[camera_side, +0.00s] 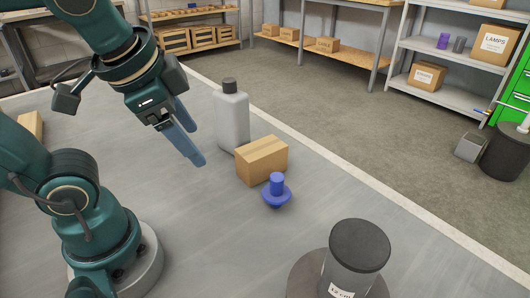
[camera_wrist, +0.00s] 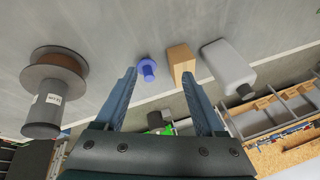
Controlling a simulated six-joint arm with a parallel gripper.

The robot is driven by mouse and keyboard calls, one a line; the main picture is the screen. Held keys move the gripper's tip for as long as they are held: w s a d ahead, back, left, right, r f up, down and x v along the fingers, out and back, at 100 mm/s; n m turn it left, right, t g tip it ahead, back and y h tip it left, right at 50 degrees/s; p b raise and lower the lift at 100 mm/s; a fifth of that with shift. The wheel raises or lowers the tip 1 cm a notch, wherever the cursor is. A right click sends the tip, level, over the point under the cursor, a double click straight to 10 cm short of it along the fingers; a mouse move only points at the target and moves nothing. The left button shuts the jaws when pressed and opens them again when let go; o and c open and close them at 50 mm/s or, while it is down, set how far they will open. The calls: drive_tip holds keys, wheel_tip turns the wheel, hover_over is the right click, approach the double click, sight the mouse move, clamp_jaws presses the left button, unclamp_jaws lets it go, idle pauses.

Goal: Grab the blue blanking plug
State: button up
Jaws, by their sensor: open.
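The blue blanking plug (camera_side: 277,190) stands on the grey surface just in front of a cardboard box, its round post upward above a wider flange. In the wrist view the plug (camera_wrist: 147,70) shows beyond the fingers, nearer the left finger, and looks clear of it. My gripper (camera_side: 190,150) is above the surface, up and left of the plug in the side view. Its two blue fingers are apart with nothing between them. In the wrist view the gripper (camera_wrist: 163,82) also shows open and empty.
The cardboard box (camera_side: 262,160) stands right behind the plug, with a grey bottle (camera_side: 231,118) beyond it. A dark-capped cylinder (camera_side: 357,256) on a round base stands at the front right. The surface left of the plug is clear.

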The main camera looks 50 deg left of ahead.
drive_tip(key=w+a+f+m+y, duration=0.1)
drive_tip(key=w+a+m+y, duration=0.1)
drive_tip(key=m, duration=0.4)
wheel_tip(320, 180, up, 2)
drive_tip(key=m+t+y, duration=0.3)
drive_tip(key=m+t, duration=0.4)
drive_tip(key=m, duration=1.4)
hover_over(274, 183)
drive_tip(key=shift+n, duration=0.3)
drive_tip(key=f, duration=1.4)
drive_tip(key=shift+s+d+f, duration=0.2)
drive_tip(key=shift+f, duration=0.6)
drive_tip(key=shift+x, duration=2.55)
clamp_jaws()
